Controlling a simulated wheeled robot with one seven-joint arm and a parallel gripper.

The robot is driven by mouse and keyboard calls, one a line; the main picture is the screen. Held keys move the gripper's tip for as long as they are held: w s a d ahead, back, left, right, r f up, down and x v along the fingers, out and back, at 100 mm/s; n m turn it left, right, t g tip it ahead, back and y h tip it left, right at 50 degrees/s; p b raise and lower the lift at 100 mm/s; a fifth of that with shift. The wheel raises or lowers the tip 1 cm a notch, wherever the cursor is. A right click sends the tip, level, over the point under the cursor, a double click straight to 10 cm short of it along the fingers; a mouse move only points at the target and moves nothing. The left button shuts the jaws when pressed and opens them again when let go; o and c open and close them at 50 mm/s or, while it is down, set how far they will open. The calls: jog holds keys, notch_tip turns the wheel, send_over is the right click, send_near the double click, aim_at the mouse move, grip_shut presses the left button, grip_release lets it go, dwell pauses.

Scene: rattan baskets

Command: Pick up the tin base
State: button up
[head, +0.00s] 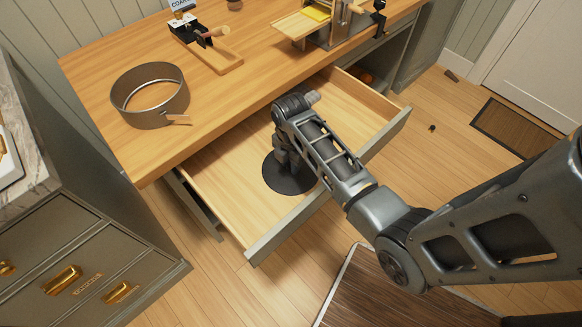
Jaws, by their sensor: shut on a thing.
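The tin base (287,186) is a dark, flat round disc in the open wooden drawer. My gripper (283,163) reaches down into the drawer and is shut on the disc. My arm and gripper cover the disc's upper and right parts, and the fingertips are hard to make out. I cannot tell whether the disc rests on the drawer floor or is slightly raised.
The open drawer (222,178) has a grey front panel (283,230). On the desktop (110,60) above stand a metal tin ring (150,117), a wooden-based tool (208,50) and a larger device (325,28). A grey cabinet (85,260) stands at left.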

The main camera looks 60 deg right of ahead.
grip_shut()
jog(key=shift+r, duration=0.1)
